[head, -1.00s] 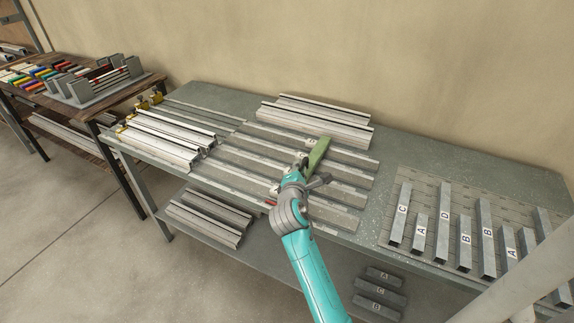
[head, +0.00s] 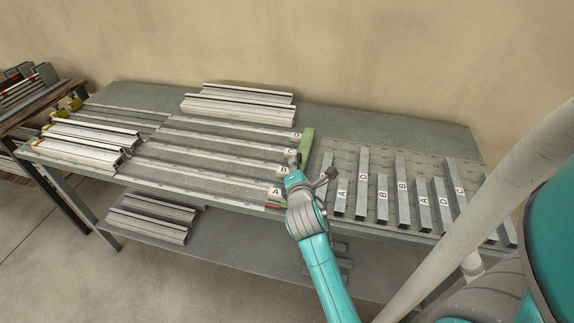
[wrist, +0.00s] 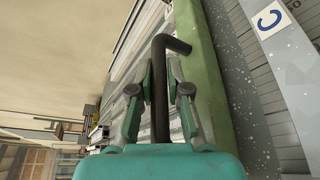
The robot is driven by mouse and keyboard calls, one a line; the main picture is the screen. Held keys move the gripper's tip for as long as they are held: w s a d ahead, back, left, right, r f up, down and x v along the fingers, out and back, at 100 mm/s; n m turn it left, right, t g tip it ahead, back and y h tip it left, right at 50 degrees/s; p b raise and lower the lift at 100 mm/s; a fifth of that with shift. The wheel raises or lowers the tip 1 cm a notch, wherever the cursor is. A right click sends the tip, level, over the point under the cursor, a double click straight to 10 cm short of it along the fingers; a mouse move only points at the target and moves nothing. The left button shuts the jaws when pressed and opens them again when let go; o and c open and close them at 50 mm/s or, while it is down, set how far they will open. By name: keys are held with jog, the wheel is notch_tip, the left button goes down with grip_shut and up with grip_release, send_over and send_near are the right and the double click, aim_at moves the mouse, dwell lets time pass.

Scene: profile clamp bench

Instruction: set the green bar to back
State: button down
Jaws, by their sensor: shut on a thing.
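The green bar (head: 306,146) stands crosswise at the right end of the long rails, with the letter labels A to D just left of it. Its near part is hidden behind my gripper (head: 296,165). In the wrist view the green bar (wrist: 209,85) runs along just right of my fingers. My gripper, also in the wrist view (wrist: 160,95), is shut on a dark bent handle (wrist: 161,75) between the fingers. I cannot see where the handle joins the bar. A small red mark (head: 273,207) shows by the near rail.
Lettered grey bars (head: 382,198) lie on a gridded mat to the right. White profiles (head: 238,105) lie at the back, with more (head: 80,145) at the left. A lower shelf (head: 230,257) runs under the bench. Bare bench top (head: 400,130) shows behind the mat.

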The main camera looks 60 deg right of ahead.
jog(key=shift+s+d+f, duration=0.1)
jog(key=shift+s+f, duration=0.05)
jog(key=shift+s, duration=0.1)
jog(key=c, duration=1.1)
grip_release()
jog(key=shift+s, duration=0.1)
jog(key=shift+c, duration=0.2)
jog(key=shift+s+a, duration=0.15)
jog(key=shift+a, duration=0.25)
jog(key=v, duration=1.1)
